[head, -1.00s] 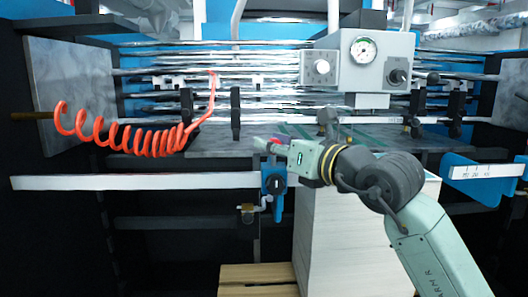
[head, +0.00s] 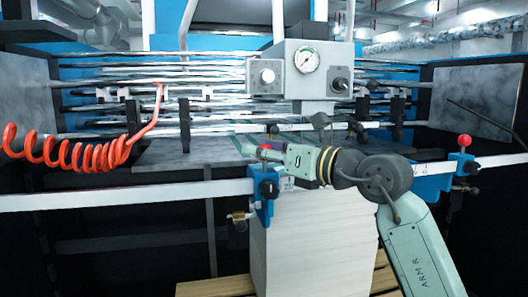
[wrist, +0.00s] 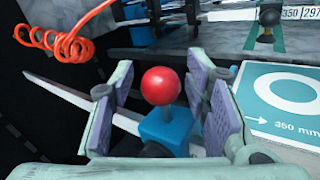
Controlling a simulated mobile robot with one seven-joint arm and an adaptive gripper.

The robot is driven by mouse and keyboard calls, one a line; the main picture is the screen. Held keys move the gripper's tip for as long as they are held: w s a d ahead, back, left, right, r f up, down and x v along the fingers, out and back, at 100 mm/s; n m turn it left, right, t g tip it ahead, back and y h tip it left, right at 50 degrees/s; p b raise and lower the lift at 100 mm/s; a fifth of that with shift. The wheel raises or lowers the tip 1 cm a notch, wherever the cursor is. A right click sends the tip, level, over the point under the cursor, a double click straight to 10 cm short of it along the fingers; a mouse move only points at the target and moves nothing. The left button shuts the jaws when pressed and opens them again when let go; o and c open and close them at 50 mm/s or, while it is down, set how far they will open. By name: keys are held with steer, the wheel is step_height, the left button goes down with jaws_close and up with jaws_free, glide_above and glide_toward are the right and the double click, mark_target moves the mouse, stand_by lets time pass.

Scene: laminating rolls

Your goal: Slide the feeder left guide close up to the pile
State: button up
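The feeder left guide is a blue block (head: 265,192) on the white rail (head: 130,199), at the pile's left edge in the head view. In the wrist view its blue body (wrist: 176,130) carries a round red knob (wrist: 161,85). My gripper (head: 258,150) is at the guide's top. In the wrist view my gripper (wrist: 158,105) is open, with one finger either side of the knob and gaps showing. The pile (head: 315,240) is a tall white stack. Its teal-printed top sheet (wrist: 285,100) lies just right of the right finger. The exact guide-to-pile gap is hidden.
The right guide (head: 455,172) with a red knob stands on the rail at the right. An orange coiled hose (head: 75,153) hangs at the left. A grey gauge box (head: 300,70) is above the pile. A wooden pallet (head: 215,287) lies below.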

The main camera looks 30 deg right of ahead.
stand_by(0.3)
steer(key=v, duration=1.2)
